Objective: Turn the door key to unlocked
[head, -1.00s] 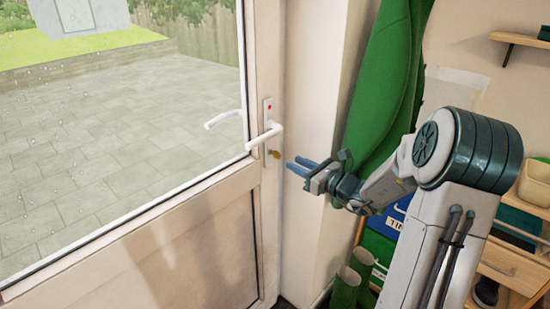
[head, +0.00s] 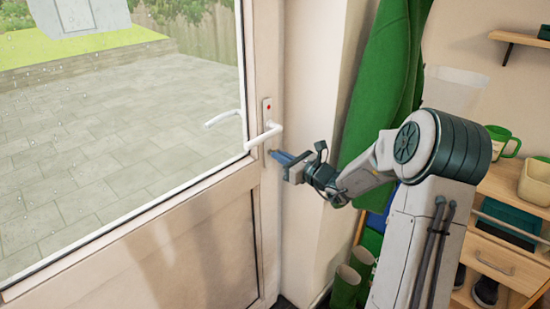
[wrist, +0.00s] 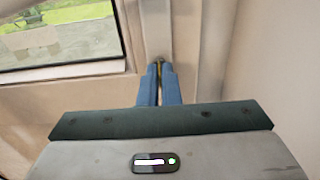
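The door key (wrist: 158,64) shows as a small brass-coloured bit between my blue fingertips in the wrist view. It sits in the lock below the white door handle (head: 265,136). My gripper (head: 274,154) is at the lock, its fingers pointing at the door. In the wrist view the fingers (wrist: 159,72) lie close together with a narrow gap, and they appear shut on the key. Most of the key is hidden by the fingers, so its angle cannot be read. A red mark (head: 268,107) shows on the handle plate above the handle.
The white door (head: 220,230) with its glass pane is closed at the left. A green coat (head: 385,90) hangs on the wall behind my arm. Green boots (head: 350,285) stand below. A wooden shelf unit (head: 510,264) is at the right.

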